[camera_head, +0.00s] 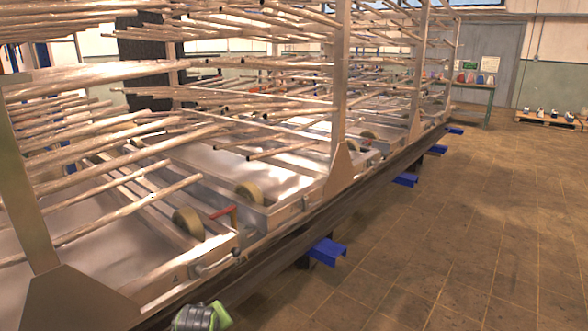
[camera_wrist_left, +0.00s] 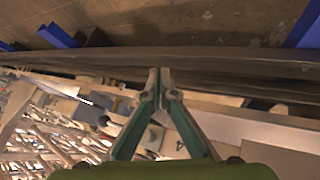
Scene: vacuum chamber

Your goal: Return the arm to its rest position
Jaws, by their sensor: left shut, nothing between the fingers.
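Behind the fingers is the long dark rail along the edge of the metal rack. I cannot tell the distance between the fingertips and the rail. In the head view a green and dark part of my arm shows at the bottom edge, in front of the rack's near corner; its fingers are not visible there. My right gripper is in neither view.
The large metal rack (camera_head: 340,130) with many protruding rods fills the left and centre. Wheels (camera_head: 249,193) sit low inside it. Blue brackets (camera_head: 327,251) stick out below the dark rail. The tiled floor (camera_head: 480,220) on the right is clear. A table (camera_head: 473,87) stands far back.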

